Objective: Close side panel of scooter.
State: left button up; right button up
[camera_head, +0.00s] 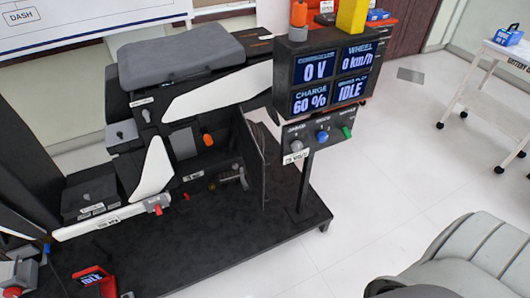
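The scooter rig (195,95) stands on a black platform at left and centre, with a grey seat and white body pieces. Its side shows an open bay (209,155) with a grey block and an orange part inside. A thin dark panel (262,165) stands out at the right edge of this bay, seen nearly edge-on. It looks like the side panel, swung open. Neither of my grippers can be made out.
A display box (327,72) on a post stands right of the panel, with a knob box (318,138) below it. A red device (95,280) lies on the platform at lower left. A white cart (485,95) stands at right. White floor between is clear.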

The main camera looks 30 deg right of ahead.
aim_at(254, 161)
jog(key=l+u, duration=0.1)
jog(key=l, duration=0.5)
jog(key=k+l+u, duration=0.1)
jog(key=l, duration=0.45)
jog(key=k+l, duration=0.1)
jog(key=l, duration=0.5)
jog(key=k+l+u, duration=0.15)
jog(key=l, duration=0.4)
jog(key=i, duration=0.05)
